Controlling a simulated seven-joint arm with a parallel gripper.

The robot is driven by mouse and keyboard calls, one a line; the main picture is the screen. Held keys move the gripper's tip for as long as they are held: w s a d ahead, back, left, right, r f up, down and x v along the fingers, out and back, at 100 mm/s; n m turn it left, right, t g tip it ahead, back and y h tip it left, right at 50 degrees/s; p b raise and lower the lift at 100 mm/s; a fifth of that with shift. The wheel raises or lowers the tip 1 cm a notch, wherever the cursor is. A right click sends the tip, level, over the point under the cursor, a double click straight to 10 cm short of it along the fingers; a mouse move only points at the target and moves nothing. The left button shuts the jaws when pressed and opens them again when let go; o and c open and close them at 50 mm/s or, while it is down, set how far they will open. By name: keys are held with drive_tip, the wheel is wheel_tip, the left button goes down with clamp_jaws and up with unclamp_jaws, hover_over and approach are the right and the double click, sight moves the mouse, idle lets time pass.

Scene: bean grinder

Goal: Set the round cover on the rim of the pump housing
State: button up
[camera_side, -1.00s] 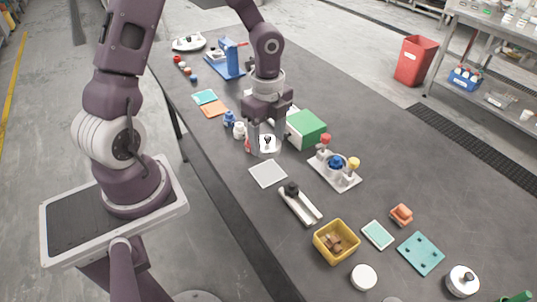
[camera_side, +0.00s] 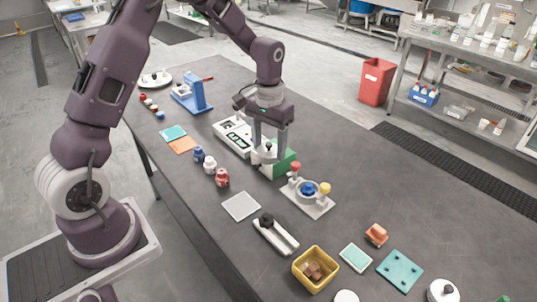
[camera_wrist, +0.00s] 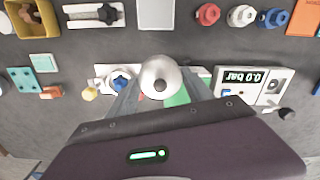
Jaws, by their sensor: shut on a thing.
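My gripper (camera_side: 268,150) is shut on the round cover (camera_side: 262,157), a pale metallic disc with a dark knob on top. In the wrist view the cover (camera_wrist: 153,69) sits between the fingers, knob facing the camera. In the side view it appears held above the table, in front of the green block. The pump housing (camera_side: 316,204) is a pale plate with a round ring, a blue centre and red and yellow knobs. It stands to the right of the gripper, apart from the cover. In the wrist view the housing (camera_wrist: 108,75) is just left of the cover, partly hidden.
The green block (camera_side: 285,163) and the white gauge box (camera_side: 231,137) are close behind my gripper. Red, white and blue knobs (camera_side: 210,165) stand to the left. A pale square mat (camera_side: 241,206), a black-knobbed holder (camera_side: 275,236) and a yellow bin (camera_side: 316,269) lie nearer the front.

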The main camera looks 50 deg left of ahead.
drive_tip(key=w+a, duration=0.1)
drive_tip(key=w, duration=0.2)
drive_tip(key=w+a+f+n, duration=0.1)
drive_tip(key=w, duration=0.2)
drive_tip(key=w+a+n, duration=0.1)
drive_tip(key=w, duration=0.3)
drive_tip(key=shift+f, duration=0.15)
drive_tip(key=m, duration=0.1)
hover_over(311, 166)
drive_tip(key=shift+m, duration=0.3)
wheel_tip(311, 166, down, 10)
drive_tip(key=shift+a+r, duration=0.1)
drive_tip(key=shift+r, duration=0.05)
drive_tip(key=o, duration=1.4)
